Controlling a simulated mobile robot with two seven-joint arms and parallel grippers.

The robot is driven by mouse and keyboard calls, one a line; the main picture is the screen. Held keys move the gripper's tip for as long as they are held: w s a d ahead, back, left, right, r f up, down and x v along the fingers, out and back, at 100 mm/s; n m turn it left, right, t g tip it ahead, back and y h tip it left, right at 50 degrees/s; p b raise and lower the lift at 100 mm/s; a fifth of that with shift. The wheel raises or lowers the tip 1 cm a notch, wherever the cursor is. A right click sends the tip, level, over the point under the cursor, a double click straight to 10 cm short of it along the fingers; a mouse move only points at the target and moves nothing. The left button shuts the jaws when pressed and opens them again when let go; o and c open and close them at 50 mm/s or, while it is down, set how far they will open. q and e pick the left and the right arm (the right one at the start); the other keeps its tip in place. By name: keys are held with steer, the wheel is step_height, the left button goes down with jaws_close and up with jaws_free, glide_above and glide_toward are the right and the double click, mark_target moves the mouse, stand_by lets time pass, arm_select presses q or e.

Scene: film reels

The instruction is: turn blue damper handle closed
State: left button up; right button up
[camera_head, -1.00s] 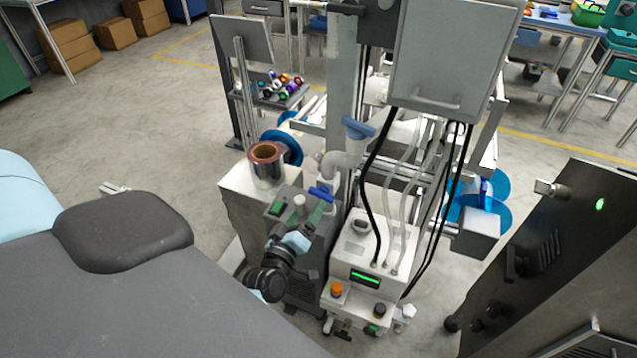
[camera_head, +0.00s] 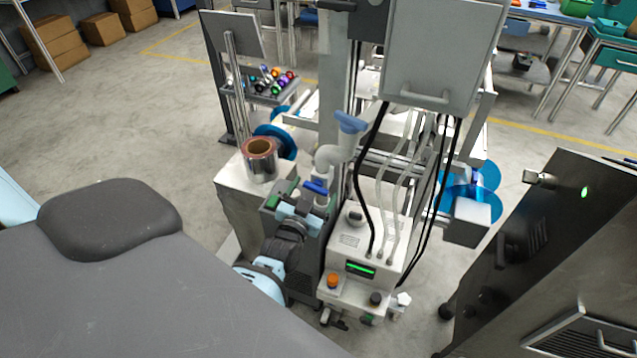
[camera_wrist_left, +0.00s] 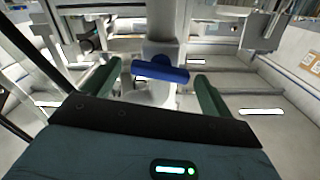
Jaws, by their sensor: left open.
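A dark blue bar handle (camera_head: 316,187) sits on the white pipe fitting at the machine's front. In the left wrist view a blue handle (camera_wrist_left: 160,69) lies crosswise ahead of the fingers, near the middle of the gap. A second, lighter blue handle (camera_head: 350,122) is higher on the white pipe. My left gripper (camera_head: 296,199) is open beside the lower handle, to its left. Its green-tipped fingers also show in the left wrist view (camera_wrist_left: 156,82), spread apart and empty. Contact with the handle is not visible. My right gripper is not in view.
A film roll (camera_head: 260,160) stands on a white box left of the handle. A white control box (camera_head: 365,250) with knobs and hanging cables is close on the right. A dark cabinet (camera_head: 540,260) stands at the right. Open floor is at the left.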

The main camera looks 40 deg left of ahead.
mark_target(315, 190)
arm_select(q)
steer(key=shift+x, duration=1.9)
